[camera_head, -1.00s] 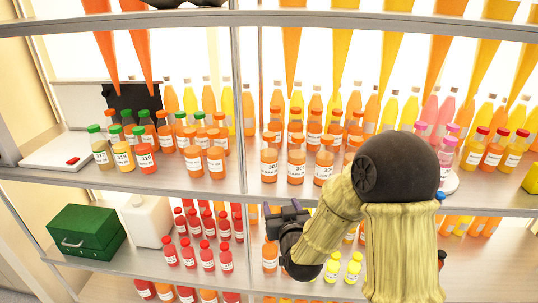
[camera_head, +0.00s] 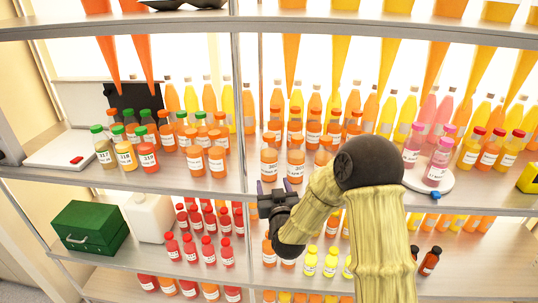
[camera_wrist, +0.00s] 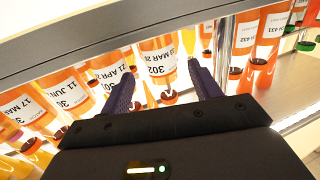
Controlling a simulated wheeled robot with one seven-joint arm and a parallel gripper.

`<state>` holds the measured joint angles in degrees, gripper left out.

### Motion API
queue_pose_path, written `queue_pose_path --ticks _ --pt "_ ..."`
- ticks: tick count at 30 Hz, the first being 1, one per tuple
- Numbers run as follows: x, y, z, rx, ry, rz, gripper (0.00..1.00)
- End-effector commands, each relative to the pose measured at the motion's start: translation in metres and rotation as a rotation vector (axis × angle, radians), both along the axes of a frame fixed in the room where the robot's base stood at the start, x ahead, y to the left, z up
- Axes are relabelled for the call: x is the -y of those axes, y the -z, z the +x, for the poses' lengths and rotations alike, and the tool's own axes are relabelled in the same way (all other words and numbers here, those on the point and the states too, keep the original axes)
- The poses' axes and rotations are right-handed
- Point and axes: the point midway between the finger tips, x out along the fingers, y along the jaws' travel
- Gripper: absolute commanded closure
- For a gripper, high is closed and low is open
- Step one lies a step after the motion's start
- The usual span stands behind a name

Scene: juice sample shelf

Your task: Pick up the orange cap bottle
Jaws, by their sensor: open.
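Orange-capped bottles of orange juice stand on the middle shelf; front ones include a bottle (camera_head: 269,166) and its right neighbour (camera_head: 295,167). More orange-capped bottles (camera_head: 195,160) stand left of the upright post. My gripper (camera_head: 275,186) is at the shelf's front edge, just below these middle bottles, with its fingers apart and nothing held. In the wrist view, which looks upside down, the open fingers (camera_wrist: 160,74) point toward a bottle labelled 302 (camera_wrist: 157,55). I cannot tell its exact distance. My arm hides part of the shelf to the right.
The metal middle shelf (camera_head: 225,190) has a raised front edge close to my gripper. Red-capped bottles (camera_head: 208,248) stand on the lower shelf. An upright post (camera_head: 241,110) is left of the middle bottles. A green box (camera_head: 88,230) sits lower left. Pink bottles (camera_head: 437,165) stand right.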

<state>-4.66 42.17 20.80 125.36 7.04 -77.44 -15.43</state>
Motion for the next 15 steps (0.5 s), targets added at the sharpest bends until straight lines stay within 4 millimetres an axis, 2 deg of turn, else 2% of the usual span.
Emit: queue_pose_path --ticks 9,15 --pt "-0.011 -0.003 0.047 0.0 0.001 0.0 0.37" --pt "-0.015 -0.001 0.064 0.0 0.001 0.001 0.37"
